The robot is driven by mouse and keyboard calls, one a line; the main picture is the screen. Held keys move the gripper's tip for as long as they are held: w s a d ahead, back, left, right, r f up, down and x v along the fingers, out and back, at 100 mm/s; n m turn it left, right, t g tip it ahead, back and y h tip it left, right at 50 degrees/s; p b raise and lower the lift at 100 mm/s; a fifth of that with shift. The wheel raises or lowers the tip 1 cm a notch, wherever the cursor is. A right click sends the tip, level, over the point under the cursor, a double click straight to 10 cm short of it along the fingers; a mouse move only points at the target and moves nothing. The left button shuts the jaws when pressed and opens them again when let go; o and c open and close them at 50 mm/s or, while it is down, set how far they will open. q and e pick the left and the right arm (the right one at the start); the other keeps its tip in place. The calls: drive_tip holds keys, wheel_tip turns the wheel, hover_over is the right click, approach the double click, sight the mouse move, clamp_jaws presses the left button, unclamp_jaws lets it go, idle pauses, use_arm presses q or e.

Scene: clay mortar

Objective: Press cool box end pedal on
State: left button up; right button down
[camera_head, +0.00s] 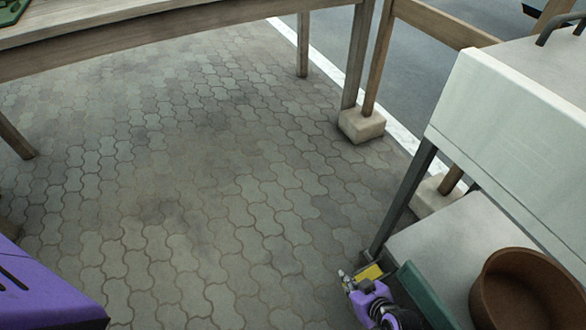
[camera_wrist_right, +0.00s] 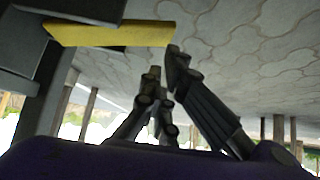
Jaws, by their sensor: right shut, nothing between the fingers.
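The white cool box (camera_head: 505,135) stands at the right on dark legs, with a grey lower shelf (camera_head: 440,235). A yellow pedal (camera_head: 369,272) sits low at the near left leg, close to the paving. My right gripper (camera_head: 346,279) is down beside the pedal, at its left end. In the right wrist view the yellow pedal (camera_wrist_right: 110,34) crosses the upper left, and the shut, empty fingertips (camera_wrist_right: 165,62) are close to its right end. I cannot tell whether they touch it. My left gripper is out of view.
A brown pot (camera_head: 525,295) stands on the shelf. A dark green panel (camera_head: 425,297) is beside my right wrist. A wooden table (camera_head: 190,40) runs across the top, and a stone block (camera_head: 361,124) holds a post. The paving (camera_head: 170,190) in the middle is clear.

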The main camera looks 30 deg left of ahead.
use_arm(q)
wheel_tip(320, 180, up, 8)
drive_tip(key=p, duration=0.6)
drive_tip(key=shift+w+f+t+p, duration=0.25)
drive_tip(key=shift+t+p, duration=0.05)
drive_tip(key=shift+p, duration=0.05)
use_arm(e)
drive_tip(key=s+d+r, duration=0.4)
drive_tip(key=s+r, duration=0.2)
drive_tip(key=r, duration=0.4)
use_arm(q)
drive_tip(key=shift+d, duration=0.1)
use_arm(e)
drive_tip(key=shift+d, duration=0.1)
